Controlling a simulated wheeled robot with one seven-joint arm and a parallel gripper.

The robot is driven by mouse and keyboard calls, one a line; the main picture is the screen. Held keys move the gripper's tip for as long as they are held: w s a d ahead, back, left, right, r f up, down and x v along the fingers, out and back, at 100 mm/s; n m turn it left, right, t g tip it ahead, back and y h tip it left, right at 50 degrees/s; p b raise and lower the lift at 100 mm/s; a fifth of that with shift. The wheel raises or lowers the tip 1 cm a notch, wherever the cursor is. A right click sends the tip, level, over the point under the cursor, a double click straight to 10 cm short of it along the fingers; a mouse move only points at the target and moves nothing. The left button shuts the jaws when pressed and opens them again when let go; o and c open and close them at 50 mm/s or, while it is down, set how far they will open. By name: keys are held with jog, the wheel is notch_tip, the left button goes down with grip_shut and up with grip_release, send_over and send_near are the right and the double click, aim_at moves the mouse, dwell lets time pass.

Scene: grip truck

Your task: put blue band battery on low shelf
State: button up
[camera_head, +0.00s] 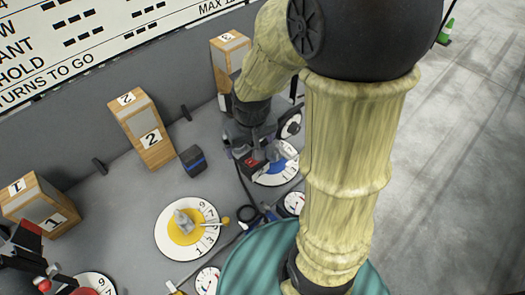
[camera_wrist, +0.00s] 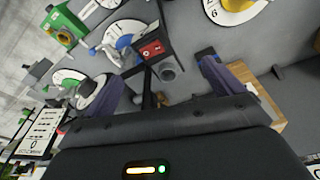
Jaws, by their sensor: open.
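A dark block with a blue band, the blue band battery (camera_head: 192,160), stands on the grey deck in the head view, right of the wooden block marked 2. My gripper (camera_head: 250,152) is to its right, pointing down near the dial with a blue centre, apart from the battery. I cannot identify a low shelf in either view.
Wooden blocks marked 1 (camera_head: 40,206), 2 (camera_head: 142,130) and 3 (camera_head: 228,58) stand along the grey wall. A dial with a yellow centre (camera_head: 165,240) lies in front of the battery.

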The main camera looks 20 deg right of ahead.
jog(key=shift+m, duration=0.5)
jog(key=s, duration=0.1)
jog(key=s+d, duration=0.1)
jog(key=s, duration=0.2)
jog(key=shift+s+d+r, duration=0.15)
jog(key=shift+d+r, duration=0.15)
jog(key=shift+d, duration=0.05)
notch_tip(320, 180, down, 2)
jog(key=shift+f+b, duration=0.1)
jog(key=shift+b, duration=1)
